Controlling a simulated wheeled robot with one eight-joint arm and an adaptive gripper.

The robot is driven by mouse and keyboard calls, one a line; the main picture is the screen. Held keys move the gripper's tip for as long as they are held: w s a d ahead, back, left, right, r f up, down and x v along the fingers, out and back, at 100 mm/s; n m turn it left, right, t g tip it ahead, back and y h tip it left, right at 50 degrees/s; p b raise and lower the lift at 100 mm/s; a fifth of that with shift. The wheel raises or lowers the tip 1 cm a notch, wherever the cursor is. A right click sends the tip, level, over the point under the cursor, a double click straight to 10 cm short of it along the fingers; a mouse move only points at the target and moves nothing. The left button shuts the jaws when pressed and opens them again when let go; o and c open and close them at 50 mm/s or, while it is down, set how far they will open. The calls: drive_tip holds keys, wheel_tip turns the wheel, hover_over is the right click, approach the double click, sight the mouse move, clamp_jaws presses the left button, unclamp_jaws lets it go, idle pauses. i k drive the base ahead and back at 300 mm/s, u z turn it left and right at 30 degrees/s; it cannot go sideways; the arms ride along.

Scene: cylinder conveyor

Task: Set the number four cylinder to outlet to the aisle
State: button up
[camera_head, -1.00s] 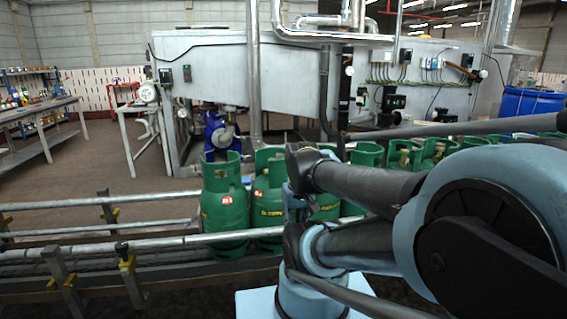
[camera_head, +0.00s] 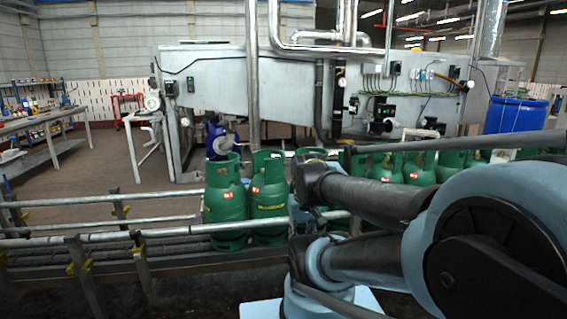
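Several green gas cylinders stand upright in a row on the conveyor (camera_head: 170,243). The leftmost cylinder (camera_head: 226,203) and the one beside it (camera_head: 269,196) show most fully. More cylinders (camera_head: 420,170) continue to the right, partly hidden behind my arm. Red and white labels show on some; I cannot read a number four on any. My arm fills the right side of the view, in front of the row. My gripper's fingers cannot be made out.
Metal guard rails (camera_head: 100,237) run along the conveyor, and its left stretch is empty. Behind are a large grey machine (camera_head: 220,85), a workbench (camera_head: 40,122) at left and a blue drum (camera_head: 515,114) at right. Open floor lies between bench and conveyor.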

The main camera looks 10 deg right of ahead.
sight(268, 190)
drive_tip(key=z, duration=0.35)
drive_tip(key=i, duration=1.1)
drive_tip(key=z, duration=0.15)
